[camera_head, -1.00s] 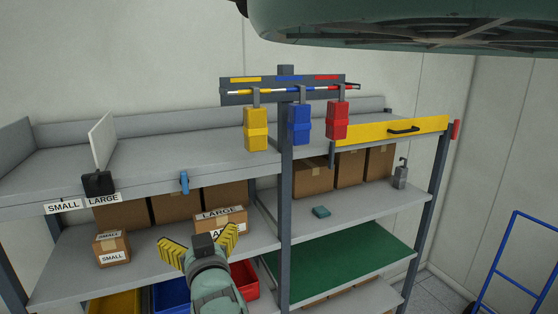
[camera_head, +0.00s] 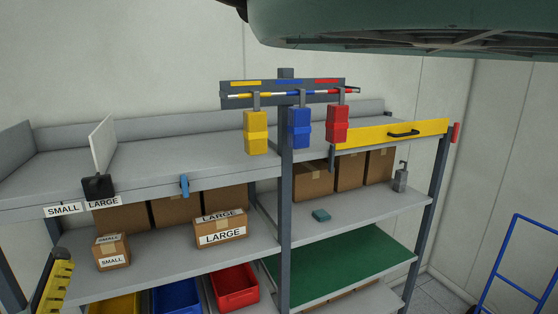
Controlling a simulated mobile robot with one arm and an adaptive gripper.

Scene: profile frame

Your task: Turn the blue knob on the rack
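The blue knob (camera_head: 184,185) is a small upright blue piece on the front edge of the rack's (camera_head: 60,196) upper shelf, left of the middle post. Nothing touches it.
Boxes marked SMALL (camera_head: 112,252) and LARGE (camera_head: 221,229) stand on the shelf below the knob. A black block with a white panel (camera_head: 102,144) is left of the knob. Yellow, blue (camera_head: 300,127) and red blocks hang from a bar.

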